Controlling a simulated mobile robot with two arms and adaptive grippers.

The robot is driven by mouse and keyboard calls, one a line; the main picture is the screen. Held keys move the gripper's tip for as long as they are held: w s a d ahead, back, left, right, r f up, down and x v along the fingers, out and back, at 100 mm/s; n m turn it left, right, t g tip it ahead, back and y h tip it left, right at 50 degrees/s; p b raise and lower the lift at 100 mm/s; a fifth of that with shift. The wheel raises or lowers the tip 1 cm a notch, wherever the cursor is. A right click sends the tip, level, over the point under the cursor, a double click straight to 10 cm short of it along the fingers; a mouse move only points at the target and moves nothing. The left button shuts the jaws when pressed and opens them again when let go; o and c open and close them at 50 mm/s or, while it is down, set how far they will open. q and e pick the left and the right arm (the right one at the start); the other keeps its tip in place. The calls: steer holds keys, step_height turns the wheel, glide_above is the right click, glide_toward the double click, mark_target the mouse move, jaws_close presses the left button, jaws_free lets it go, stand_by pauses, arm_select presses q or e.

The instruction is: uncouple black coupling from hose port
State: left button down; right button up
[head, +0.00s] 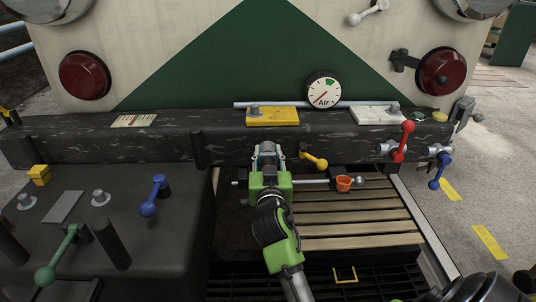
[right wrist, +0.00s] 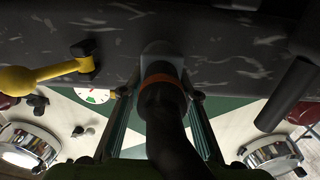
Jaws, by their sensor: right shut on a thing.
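A dark hose runs down from the coupling. My right gripper (right wrist: 156,95) has a finger on each side and is shut on the coupling. In the head view my right gripper (head: 268,155) is at the front of the beam and hides most of the coupling. My left gripper is not in view.
A yellow valve handle (head: 314,160) sits close right of the gripper. Red (head: 405,141) and blue (head: 439,170) handles are further right. A dark block (head: 110,225) with levers stands left.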

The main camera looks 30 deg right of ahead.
steer(key=shift+s+a, duration=0.25)
steer(key=shift+s, duration=0.2)
steer(key=shift+s+a, duration=0.1)
steer(key=shift+s, duration=0.05)
steer(key=shift+s+a, duration=0.3)
steer(key=shift+s, duration=0.1)
stand_by(0.4)
steer(key=shift+v, duration=1)
steer(key=shift+s+a, duration=0.1)
steer(key=shift+s, duration=0.05)
stand_by(0.4)
